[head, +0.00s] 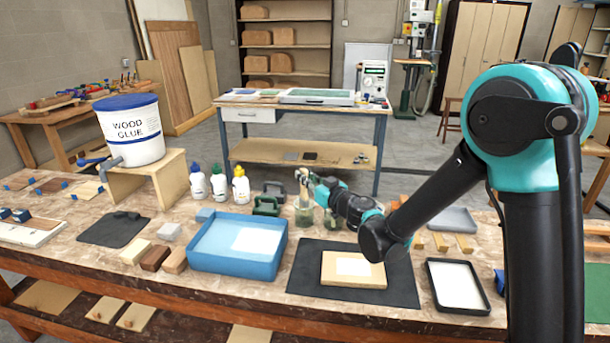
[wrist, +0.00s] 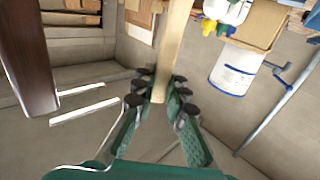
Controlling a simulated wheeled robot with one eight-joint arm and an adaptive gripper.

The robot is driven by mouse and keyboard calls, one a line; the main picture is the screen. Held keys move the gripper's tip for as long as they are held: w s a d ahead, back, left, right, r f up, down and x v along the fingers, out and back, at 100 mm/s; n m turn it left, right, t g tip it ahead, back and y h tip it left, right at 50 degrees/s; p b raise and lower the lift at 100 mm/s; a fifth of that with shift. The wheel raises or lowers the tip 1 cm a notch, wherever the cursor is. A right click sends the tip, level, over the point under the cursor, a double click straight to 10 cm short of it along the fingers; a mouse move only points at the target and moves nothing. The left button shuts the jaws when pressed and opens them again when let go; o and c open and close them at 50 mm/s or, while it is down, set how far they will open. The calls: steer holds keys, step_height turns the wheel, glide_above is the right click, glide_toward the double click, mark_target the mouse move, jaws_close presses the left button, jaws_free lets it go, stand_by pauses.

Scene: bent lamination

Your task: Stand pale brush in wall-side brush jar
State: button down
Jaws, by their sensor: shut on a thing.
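My gripper (head: 312,188) is over the back of the workbench. In the wrist view my gripper (wrist: 163,92) is shut on the pale brush (wrist: 173,45), whose light wooden handle runs up out of the picture between the green finger pads. The brush's far end is outside that view. In the head view a glass brush jar (head: 304,213) stands just below my gripper. A second jar (head: 333,220) seems to stand to its right, partly behind my arm. Whether the held brush is inside either jar, I cannot tell.
Green clamps (head: 266,205) and several glue bottles (head: 220,183) stand left of the jars. A blue tray (head: 205,262) and a dark mat (head: 305,280) with a board lie in front. A dark brown piece (wrist: 25,60) hangs into the wrist view at left.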

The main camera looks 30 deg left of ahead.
steer(key=c, duration=1.5)
jaws_free()
steer(key=shift+o, duration=0.2)
steer(key=v, duration=1.2)
